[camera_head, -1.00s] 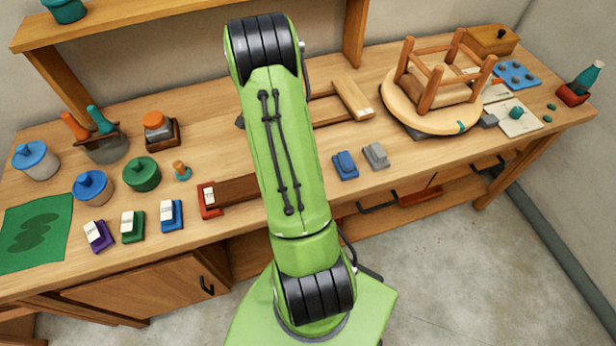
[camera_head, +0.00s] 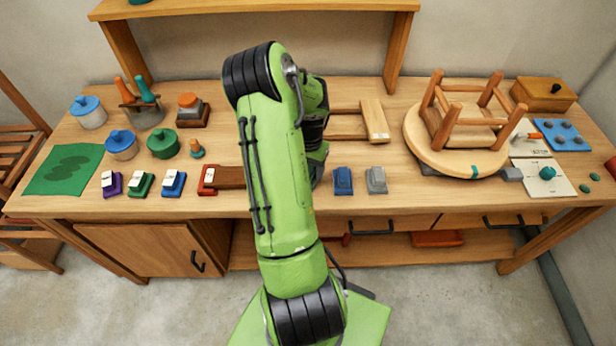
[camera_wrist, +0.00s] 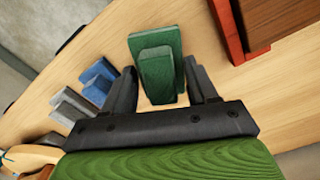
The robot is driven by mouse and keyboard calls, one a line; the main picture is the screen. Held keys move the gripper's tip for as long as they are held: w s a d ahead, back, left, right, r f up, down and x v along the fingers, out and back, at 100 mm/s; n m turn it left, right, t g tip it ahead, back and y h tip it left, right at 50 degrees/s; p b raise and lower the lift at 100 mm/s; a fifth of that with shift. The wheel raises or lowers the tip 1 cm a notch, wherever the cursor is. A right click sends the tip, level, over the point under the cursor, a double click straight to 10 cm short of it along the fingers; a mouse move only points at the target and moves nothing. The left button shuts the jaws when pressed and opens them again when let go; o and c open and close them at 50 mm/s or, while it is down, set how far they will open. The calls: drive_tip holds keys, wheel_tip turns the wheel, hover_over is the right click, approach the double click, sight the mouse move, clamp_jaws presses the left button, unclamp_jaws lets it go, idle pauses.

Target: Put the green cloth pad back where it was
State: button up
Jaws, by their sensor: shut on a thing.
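In the wrist view my gripper (camera_wrist: 162,78) is shut on the green pad (camera_wrist: 161,60), a stepped block between the two dark fingers. The bench top shows behind it; I cannot tell whether the pad touches it. A blue pad (camera_wrist: 97,84) and a grey pad (camera_wrist: 74,106) of similar shape are to its left, and a red tray with a brown block (camera_wrist: 229,32) is to its right. In the head view my arm hides the gripper and the held pad. The blue pad (camera_head: 343,181) and grey pad (camera_head: 376,180) stand right of my arm.
Left of the red tray (camera_head: 207,182) stand blue (camera_head: 174,184), green (camera_head: 141,185) and purple (camera_head: 111,184) labelled blocks. A flat green cloth (camera_head: 85,160) lies far left.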

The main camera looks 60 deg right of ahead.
sight(309, 169)
drive_tip(key=shift+f, duration=1.45)
drive_tip(key=o, duration=1)
drive_tip(key=shift+f, duration=0.15)
wheel_tip(309, 169, up, 12)
drive_tip(key=shift+r+p, duration=0.2)
drive_tip(key=shift+p, duration=0.35)
